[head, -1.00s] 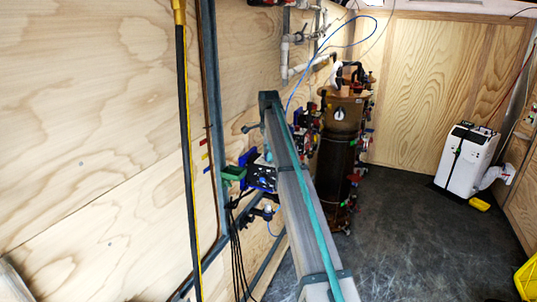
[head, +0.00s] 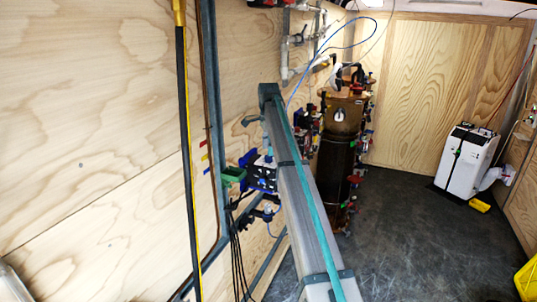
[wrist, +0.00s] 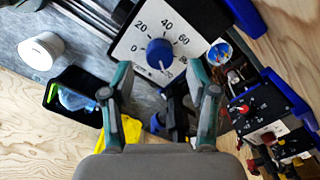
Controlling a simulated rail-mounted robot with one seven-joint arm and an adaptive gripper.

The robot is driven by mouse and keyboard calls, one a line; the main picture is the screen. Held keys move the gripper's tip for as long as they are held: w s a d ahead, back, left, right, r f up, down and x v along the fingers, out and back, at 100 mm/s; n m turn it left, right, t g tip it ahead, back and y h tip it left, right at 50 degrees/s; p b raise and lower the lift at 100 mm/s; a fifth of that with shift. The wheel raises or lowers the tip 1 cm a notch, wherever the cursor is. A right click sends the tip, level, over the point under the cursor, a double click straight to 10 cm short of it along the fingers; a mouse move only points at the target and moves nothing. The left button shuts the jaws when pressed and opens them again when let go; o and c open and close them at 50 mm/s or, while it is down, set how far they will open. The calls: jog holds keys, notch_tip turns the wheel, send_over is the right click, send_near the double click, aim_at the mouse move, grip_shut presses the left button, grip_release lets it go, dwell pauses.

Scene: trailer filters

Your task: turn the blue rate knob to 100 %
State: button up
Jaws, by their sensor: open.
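The blue rate knob (wrist: 160,53) sits on a white dial plate (wrist: 132,42) with printed numbers, in the top middle of the wrist view. The dial looks tilted there. I cannot tell for sure which mark the knob points at. My gripper (wrist: 160,82) is open, with one fingertip lower left and the other lower right of the knob. The knob shows in the space beyond the fingertips, with nothing between them. Whether a fingertip touches the panel cannot be told. In the head view, a long grey beam hides much of this area and the knob cannot be made out.
A second black box with a red knob (wrist: 243,109) is to the right in the wrist view. A white cylindrical container (wrist: 41,48) and a lit dark screen (wrist: 74,96) are to the left. A brown column (head: 338,150) with fittings stands beyond the beam in the head view.

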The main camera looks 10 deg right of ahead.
notch_tip(320, 180, up, 9)
dwell(0.3)
jog(key=shift+f, duration=0.1)
